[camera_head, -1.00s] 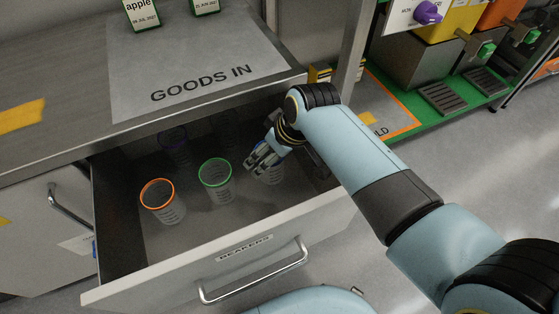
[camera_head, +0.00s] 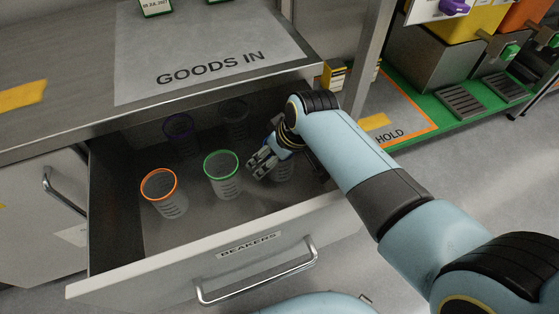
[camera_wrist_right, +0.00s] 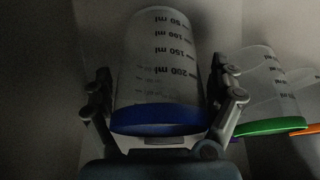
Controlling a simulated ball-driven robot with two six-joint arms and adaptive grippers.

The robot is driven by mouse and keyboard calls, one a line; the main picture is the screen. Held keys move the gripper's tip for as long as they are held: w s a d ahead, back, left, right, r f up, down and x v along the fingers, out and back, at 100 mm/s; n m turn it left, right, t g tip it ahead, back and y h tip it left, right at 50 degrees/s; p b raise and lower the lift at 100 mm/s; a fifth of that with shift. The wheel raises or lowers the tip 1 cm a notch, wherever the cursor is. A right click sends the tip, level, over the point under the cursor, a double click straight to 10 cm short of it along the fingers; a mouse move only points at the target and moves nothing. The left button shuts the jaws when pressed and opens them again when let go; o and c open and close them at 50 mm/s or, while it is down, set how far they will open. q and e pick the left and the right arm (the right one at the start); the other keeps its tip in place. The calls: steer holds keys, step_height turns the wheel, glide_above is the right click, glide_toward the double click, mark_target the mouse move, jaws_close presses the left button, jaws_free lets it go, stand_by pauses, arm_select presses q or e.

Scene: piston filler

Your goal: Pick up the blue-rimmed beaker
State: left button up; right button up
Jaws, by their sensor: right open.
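The blue-rimmed beaker (camera_wrist_right: 160,70) is clear with printed volume marks and fills the middle of the right wrist view, its blue rim nearest the camera. My right gripper (camera_wrist_right: 163,92) is open, with one finger on each side of the beaker; contact cannot be told. In the head view my right gripper (camera_head: 262,163) reaches into the right part of the open drawer. The clear wall of a beaker (camera_head: 284,170) shows beside it, its rim hidden by the gripper. My left gripper is not in view.
The drawer (camera_head: 115,235) also holds an orange-rimmed beaker (camera_head: 160,186) and a green-rimmed beaker (camera_head: 221,166) in front. A dark purple-blue-rimmed beaker (camera_head: 178,127) and a dark-rimmed one (camera_head: 237,112) stand behind, under the counter edge (camera_head: 130,120).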

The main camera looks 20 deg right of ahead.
steer(key=c, duration=1.2)
steer(key=shift+s, duration=0.1)
